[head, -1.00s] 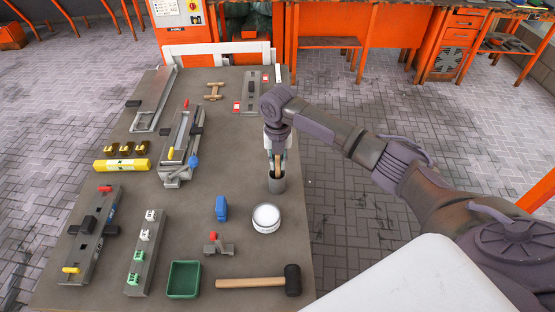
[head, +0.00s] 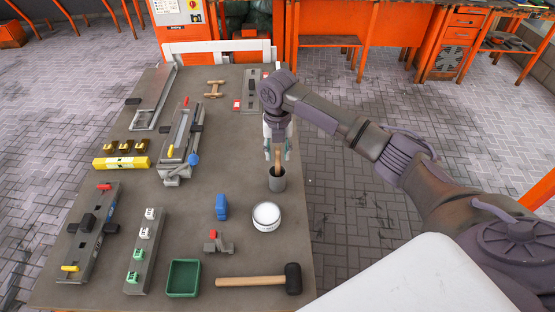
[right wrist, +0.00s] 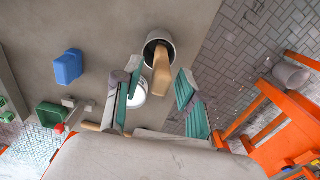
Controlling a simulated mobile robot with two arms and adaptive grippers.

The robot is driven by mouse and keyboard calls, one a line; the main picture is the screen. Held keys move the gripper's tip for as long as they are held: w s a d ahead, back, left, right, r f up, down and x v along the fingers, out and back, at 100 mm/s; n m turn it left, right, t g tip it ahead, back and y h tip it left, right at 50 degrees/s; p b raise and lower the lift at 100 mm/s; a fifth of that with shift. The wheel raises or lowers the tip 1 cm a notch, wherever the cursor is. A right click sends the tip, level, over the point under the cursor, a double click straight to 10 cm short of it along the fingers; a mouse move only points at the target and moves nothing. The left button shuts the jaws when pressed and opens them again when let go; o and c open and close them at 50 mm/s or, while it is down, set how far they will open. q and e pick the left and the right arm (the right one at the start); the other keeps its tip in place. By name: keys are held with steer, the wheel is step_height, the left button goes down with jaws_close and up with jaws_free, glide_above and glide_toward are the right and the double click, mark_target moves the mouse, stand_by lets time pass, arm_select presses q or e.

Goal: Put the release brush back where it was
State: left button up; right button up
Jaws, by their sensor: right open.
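The release brush (head: 278,160) stands in a grey cylindrical cup (head: 277,182) near the table's right edge, its wooden handle sticking up. The handle (right wrist: 161,76) and the cup (right wrist: 153,38) also show in the right wrist view. The bristle end is hidden inside the cup. My right gripper (head: 278,155) is open just above the cup, its fingers on either side of the handle's upper end. In the right wrist view its teal-padded fingers (right wrist: 158,100) are spread apart, with the handle between them and no visible contact. My left gripper is not in view.
A white tin (head: 266,217) stands in front of the cup, with a blue block (head: 221,208) to its left. A mallet (head: 258,282) and a green tray (head: 183,279) lie nearer. Several metal fixtures fill the left side of the table. Floor lies beyond the right edge.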

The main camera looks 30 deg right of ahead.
step_height(320, 180, up, 9)
steer(key=shift+r+b, duration=0.1)
steer(key=shift+b, duration=0.75)
